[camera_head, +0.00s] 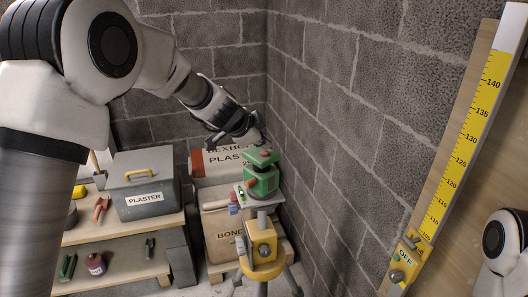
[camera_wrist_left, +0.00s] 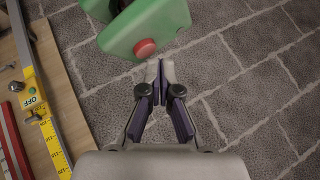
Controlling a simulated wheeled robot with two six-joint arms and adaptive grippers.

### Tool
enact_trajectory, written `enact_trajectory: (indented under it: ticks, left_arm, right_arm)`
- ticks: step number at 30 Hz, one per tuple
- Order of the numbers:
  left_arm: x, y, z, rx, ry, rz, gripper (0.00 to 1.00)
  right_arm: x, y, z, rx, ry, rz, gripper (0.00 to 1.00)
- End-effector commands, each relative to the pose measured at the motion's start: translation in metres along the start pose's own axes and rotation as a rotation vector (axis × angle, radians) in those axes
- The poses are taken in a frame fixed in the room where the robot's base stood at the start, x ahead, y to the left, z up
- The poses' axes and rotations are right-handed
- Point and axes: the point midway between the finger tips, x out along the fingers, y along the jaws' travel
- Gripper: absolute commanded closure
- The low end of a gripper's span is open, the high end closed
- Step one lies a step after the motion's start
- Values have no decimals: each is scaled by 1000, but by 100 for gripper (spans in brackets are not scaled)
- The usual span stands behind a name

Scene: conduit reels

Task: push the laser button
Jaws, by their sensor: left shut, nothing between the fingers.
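The green laser (camera_head: 264,184) stands on a yellow and grey tripod mount near the wall corner. Its round red button (camera_wrist_left: 145,48) shows on the green body in the left wrist view. My left gripper (camera_wrist_left: 161,66) is shut and empty, with its fingertips just beside and below the button in that view. I cannot tell whether they touch it. In the head view my left arm reaches in from the left and the gripper (camera_head: 254,140) is just above the laser. My right gripper is not in view; only part of my right arm shows at the right edge.
The yellow tripod mount (camera_head: 262,245) stands in front of the bags. A grey plaster box (camera_head: 140,198) sits on a wooden bench at left. A yellow measuring scale (camera_head: 465,145) and a yellow block marked OFF (camera_head: 404,262) are on a board at right. Block walls stand close behind.

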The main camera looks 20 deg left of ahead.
Motion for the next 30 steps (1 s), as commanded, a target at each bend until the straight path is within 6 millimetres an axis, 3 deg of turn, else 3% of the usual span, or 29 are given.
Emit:
enact_trajectory:
  ticks: [5, 20, 30]
  left_arm:
    - [-1, -1, -1, 0, 0, 0, 100]
    - [-40, -30, -30, 0, 1, -1, 100]
    - [-42, -30, -30, -1, 0, 0, 100]
  right_arm:
    - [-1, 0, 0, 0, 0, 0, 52]
    - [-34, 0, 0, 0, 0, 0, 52]
    - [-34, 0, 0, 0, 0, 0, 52]
